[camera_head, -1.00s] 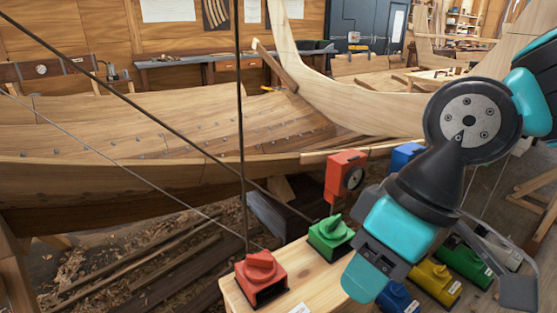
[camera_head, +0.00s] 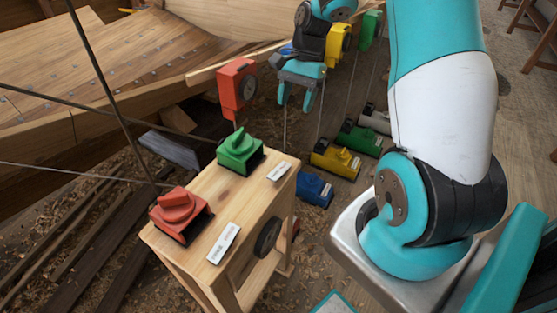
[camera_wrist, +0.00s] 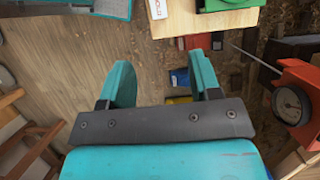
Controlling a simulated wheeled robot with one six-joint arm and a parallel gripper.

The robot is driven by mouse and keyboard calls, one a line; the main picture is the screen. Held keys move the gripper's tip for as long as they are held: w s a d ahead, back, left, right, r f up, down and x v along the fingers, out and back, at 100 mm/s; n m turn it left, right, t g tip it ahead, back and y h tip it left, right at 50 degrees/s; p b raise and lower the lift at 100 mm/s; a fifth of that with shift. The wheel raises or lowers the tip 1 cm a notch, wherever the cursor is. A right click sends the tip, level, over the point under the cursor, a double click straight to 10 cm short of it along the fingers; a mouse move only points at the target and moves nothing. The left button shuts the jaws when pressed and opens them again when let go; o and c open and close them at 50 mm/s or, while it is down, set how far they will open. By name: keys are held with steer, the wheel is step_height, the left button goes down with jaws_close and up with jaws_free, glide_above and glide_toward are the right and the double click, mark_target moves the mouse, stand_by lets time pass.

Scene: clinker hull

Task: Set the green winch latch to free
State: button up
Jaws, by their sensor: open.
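The green winch latch (camera_head: 240,152) sits on a wooden stand (camera_head: 200,190), with its raised green knob on top. In the wrist view only part of its green base (camera_wrist: 226,5) shows at the top edge; its knob is out of frame. My gripper (camera_head: 298,104) is open and empty, beyond and to the right of the green latch, apart from it. It also shows in the wrist view (camera_wrist: 165,85), fingers spread with nothing between them. A red latch (camera_head: 177,212) sits on the same stand, nearer the front left.
A red box with a round gauge (camera_head: 238,85) stands behind the green latch, close to my gripper. Blue (camera_head: 314,190), yellow (camera_head: 335,160) and green (camera_head: 360,138) units lie low at the right. Taut lines run left past the red latch to the hull (camera_head: 110,75).

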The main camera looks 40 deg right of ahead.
mark_target(285, 167)
steer(key=x, duration=1.7)
steer(key=shift+s+d, duration=0.25)
steer(key=shift+d, duration=0.1)
